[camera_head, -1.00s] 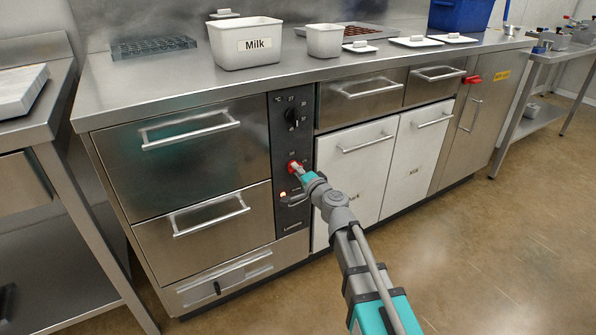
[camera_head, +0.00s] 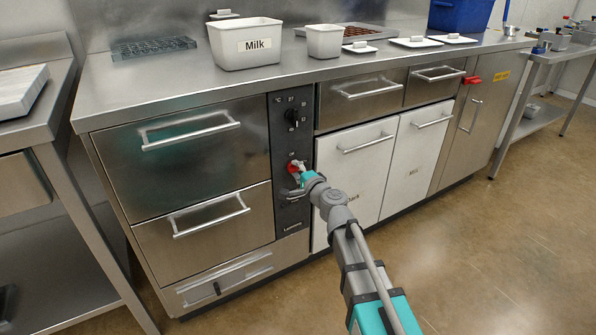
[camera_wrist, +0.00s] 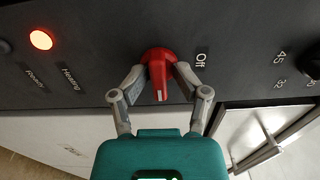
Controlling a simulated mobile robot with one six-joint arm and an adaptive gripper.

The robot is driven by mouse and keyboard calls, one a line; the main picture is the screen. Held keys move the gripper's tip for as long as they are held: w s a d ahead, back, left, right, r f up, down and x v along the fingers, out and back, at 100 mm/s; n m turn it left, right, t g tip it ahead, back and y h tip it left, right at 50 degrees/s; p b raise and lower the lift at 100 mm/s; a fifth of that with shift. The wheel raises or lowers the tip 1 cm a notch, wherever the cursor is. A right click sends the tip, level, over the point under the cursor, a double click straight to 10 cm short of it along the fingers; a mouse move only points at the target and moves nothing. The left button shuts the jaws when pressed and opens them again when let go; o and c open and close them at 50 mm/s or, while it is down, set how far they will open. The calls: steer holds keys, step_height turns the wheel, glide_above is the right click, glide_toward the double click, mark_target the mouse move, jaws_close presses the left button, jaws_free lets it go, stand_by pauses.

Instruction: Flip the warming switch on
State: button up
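The red warming switch (camera_wrist: 159,75) is a round knob with a raised grip on a dark control panel (camera_wrist: 105,55). In the wrist view its grip points toward the bottom of the picture, and an "Off" label is to its right. In the head view the red knob (camera_head: 292,167) is partly covered by my gripper (camera_head: 297,173). In the wrist view the two fingertips of my gripper (camera_wrist: 161,76) are on either side of the knob, very close to it. I cannot tell whether they press on it. An orange-red lamp (camera_wrist: 41,40) glows on the panel, beside the "Heating" label.
A black dial (camera_head: 291,115) sits higher on the panel. Drawer handles (camera_head: 211,216) stick out to the left and a white cabinet door (camera_head: 352,185) is to the right. The floor in front is clear.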

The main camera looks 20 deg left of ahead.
steer(key=shift+s+d, duration=0.15)
steer(key=shift+s, duration=0.05)
stand_by(0.3)
steer(key=v, duration=1.1)
steer(key=shift+s+d, duration=0.25)
steer(key=shift+d, duration=0.1)
steer(key=s+d+f+n+g+h+p, duration=0.25)
steer(key=d+g+h+p, duration=0.2)
steer(key=d, duration=0.65)
steer(key=s+d+f+n+g+h+p, duration=0.1)
steer(key=s+d+n+g+h+p, duration=0.3)
steer(key=d, duration=0.8)
steer(key=s+d+f+n+g+h+p, duration=0.25)
steer(key=d+h+p, duration=0.25)
steer(key=d, duration=0.6)
step_height(320, 180, up, 37)
steer(key=p, duration=3.6)
steer(key=shift+r+m+g+p, duration=0.2)
steer(key=shift+m+g+p, duration=0.1)
steer(key=shift+m, duration=0.1)
steer(key=shift+d, duration=0.15)
